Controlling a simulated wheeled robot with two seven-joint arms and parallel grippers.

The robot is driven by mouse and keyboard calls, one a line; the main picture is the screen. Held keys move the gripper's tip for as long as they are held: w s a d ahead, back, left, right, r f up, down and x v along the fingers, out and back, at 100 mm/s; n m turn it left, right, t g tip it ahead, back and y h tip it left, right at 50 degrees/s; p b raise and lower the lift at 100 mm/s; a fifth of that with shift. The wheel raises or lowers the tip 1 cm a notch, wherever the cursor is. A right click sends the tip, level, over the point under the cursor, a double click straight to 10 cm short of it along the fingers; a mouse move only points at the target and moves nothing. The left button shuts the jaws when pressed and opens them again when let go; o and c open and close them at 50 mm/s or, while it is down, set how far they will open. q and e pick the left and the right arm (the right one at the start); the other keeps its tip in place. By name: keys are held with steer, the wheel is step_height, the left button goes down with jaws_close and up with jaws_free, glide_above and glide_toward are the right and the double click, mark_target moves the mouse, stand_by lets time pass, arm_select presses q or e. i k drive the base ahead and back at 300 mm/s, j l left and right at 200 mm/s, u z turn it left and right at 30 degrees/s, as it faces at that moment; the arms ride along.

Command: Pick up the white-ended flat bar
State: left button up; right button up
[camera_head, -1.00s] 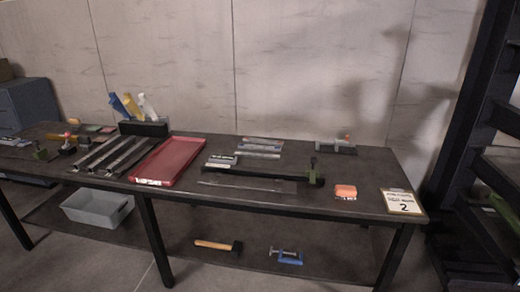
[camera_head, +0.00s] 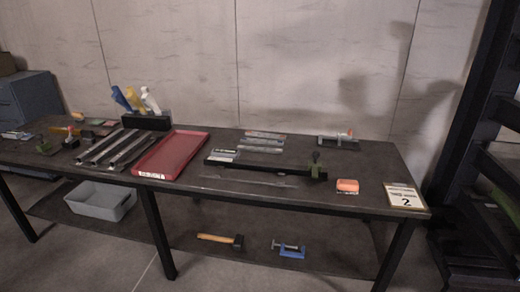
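Several flat bars (camera_head: 262,142) lie in a small stack of rows on the table, behind the long dark bar fixture. They look grey and pale, and I cannot tell at this size which one has white ends. A pale, light-ended piece (camera_head: 225,155) lies at the left end of the dark fixture. A thin bar or strip (camera_head: 250,181) lies in front of the fixture. Neither of my grippers is in view.
The table (camera_head: 370,190) also holds a red tray (camera_head: 171,157), dark rails (camera_head: 105,148), a black holder with bottles (camera_head: 146,121), a dark fixture with a green clamp (camera_head: 316,168), an orange block (camera_head: 347,186) and a number 2 sign (camera_head: 404,197). A hammer (camera_head: 220,240) and blue clamp (camera_head: 289,249) lie on the lower shelf.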

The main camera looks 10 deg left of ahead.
mark_target(262, 150)
steer(key=i+j+u, duration=0.15)
steer(key=i+j, duration=0.3)
steer(key=i+j+u, duration=0.15)
steer(key=i+j, duration=0.25)
steer(key=i, duration=0.2)
